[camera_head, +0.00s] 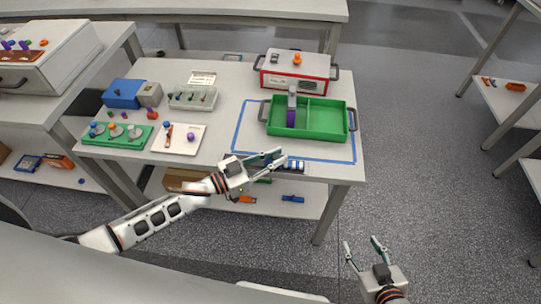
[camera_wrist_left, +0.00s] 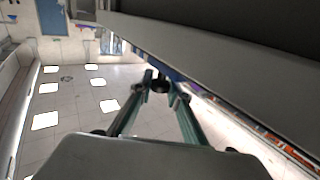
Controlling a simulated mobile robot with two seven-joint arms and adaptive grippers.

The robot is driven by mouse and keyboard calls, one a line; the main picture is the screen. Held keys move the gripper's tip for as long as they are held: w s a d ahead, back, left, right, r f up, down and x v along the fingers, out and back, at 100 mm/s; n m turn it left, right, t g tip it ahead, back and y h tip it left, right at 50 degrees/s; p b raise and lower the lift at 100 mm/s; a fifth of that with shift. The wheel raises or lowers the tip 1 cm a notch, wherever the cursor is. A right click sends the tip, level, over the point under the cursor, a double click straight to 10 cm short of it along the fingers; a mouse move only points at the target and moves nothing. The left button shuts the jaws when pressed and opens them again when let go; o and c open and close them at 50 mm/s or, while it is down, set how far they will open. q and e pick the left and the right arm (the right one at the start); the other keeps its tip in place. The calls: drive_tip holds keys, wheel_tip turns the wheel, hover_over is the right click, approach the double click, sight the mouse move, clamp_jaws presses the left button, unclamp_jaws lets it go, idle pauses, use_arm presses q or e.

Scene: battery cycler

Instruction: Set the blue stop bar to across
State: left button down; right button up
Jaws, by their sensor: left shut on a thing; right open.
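My left gripper (camera_head: 282,157) is at the front edge of the table, below the green tray. In the left wrist view its fingertips (camera_wrist_left: 158,82) are close together under the grey table edge, against a small blue part (camera_wrist_left: 172,73). I take this part to be the blue stop bar; the fingers hide most of it, and I cannot tell which way it is turned. A dark, blue and white fitting (camera_head: 294,166) shows on the front edge just right of the fingertips. My right gripper (camera_head: 362,243) is open and empty over the floor in front of the table.
The green tray (camera_head: 332,121), holding a grey and purple piece (camera_head: 291,112), stands inside a blue tape outline (camera_head: 237,126). A red and white box (camera_head: 297,73) is behind it. A green board (camera_head: 116,136) and white plate (camera_head: 178,139) are left. A lower shelf (camera_head: 222,200) is underneath.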

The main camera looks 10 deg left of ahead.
use_arm(q)
drive_tip(key=shift+d+r, duration=0.1)
drive_tip(key=shift+d, duration=0.1)
drive_tip(key=c, duration=1.9)
unclamp_jaws()
drive_tip(key=shift+d, duration=0.15)
drive_tip(key=v, duration=1.2)
drive_tip(key=s+a+f+n+y, duration=0.1)
drive_tip(key=s+f+n+y, duration=0.1)
drive_tip(key=s+f+y, duration=0.1)
drive_tip(key=s+a+f+n+y, duration=0.1)
drive_tip(key=s+f+y, duration=0.3)
drive_tip(key=s+a+f+n+y, duration=0.1)
drive_tip(key=s+f+n+y, duration=0.1)
drive_tip(key=s+f+y, duration=0.1)
drive_tip(key=shift+s+a+f+n+g+y, duration=0.15)
drive_tip(key=shift+s+g+y, duration=0.1)
drive_tip(key=shift+s, duration=0.15)
drive_tip(key=shift+s+a+f+n+g+y, duration=0.15)
drive_tip(key=shift+s+y, duration=0.1)
drive_tip(key=shift+s, duration=0.15)
